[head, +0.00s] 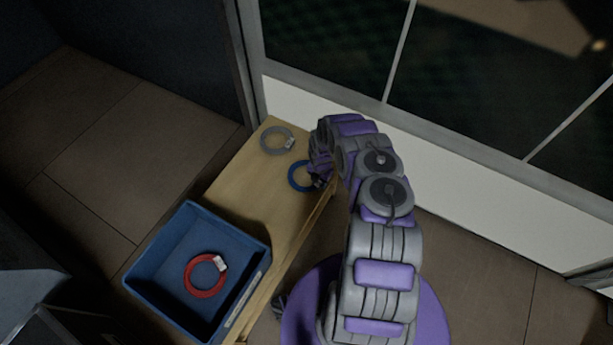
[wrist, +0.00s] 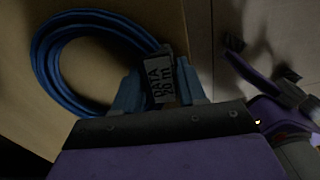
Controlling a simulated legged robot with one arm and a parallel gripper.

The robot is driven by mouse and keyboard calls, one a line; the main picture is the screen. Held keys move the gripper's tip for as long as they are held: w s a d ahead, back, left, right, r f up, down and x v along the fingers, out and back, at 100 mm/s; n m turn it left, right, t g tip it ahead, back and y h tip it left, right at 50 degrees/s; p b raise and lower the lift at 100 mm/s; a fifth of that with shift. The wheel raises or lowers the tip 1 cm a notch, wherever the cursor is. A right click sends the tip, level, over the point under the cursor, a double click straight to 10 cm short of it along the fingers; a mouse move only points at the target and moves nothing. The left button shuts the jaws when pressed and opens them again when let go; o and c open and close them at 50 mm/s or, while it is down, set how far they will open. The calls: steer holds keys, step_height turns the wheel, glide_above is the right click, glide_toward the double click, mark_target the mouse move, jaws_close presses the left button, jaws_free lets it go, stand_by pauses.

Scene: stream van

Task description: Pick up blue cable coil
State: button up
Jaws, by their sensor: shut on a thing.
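The blue cable coil (head: 296,178) is at the right side of the wooden bench, past the blue bin, in the head view. In the wrist view the blue cable coil (wrist: 48,62) shows as a ring of several strands with a dark label reading "DATA 20 m". My gripper (wrist: 158,92) is shut on the coil at its labelled part, its blue fingers on either side of the label. In the head view my gripper (head: 319,180) is at the coil's right edge, partly hidden by my arm. I cannot tell whether the coil touches the bench top.
A grey cable coil (head: 277,140) lies on the wooden bench (head: 240,180) at its far end. A blue bin (head: 160,262) at the near end holds a red cable coil (head: 205,275). A white wall panel (head: 450,185) under windows runs behind the bench.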

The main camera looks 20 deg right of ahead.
jaws_close()
